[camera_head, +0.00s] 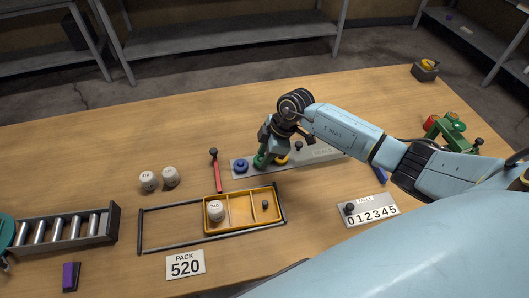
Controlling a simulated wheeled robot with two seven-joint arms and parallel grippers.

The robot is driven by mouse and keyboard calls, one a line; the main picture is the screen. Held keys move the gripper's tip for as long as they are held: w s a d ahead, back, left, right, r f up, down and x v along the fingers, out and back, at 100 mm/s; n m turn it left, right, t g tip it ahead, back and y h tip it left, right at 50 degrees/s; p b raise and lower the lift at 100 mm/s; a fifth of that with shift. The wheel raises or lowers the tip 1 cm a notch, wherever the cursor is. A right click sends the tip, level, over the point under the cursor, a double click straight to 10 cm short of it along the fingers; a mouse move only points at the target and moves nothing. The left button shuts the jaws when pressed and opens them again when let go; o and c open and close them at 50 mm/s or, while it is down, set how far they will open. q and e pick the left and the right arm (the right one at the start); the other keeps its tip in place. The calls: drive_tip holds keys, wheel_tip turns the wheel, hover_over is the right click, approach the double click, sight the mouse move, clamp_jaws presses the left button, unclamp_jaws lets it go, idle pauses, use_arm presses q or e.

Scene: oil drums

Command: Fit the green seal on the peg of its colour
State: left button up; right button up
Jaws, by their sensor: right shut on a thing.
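My right gripper (266,150) reaches down over the grey peg plate (322,152) and is shut on the green seal (260,160). The green seal is at the plate, between a blue seal (240,166) on the left and a yellow piece (282,160) on the right. The gripper hides part of the green seal and whatever is under it, so I cannot tell whether it is around a peg. A dark knob (298,146) stands farther right on the plate.
A yellow divided tray (241,223) inside a dark frame (160,248) holds a white weight (216,211). Two more weights (148,181) stand left. A red-handled tool (216,170) lies just left of the plate. A counter (370,211) sits at right. The back-left table is clear.

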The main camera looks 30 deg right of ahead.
drive_tip(key=shift+f, duration=0.3)
idle(0.6)
drive_tip(key=o, duration=1.5)
drive_tip(key=shift+r+p, duration=2.85)
drive_tip(key=shift+p, duration=0.4)
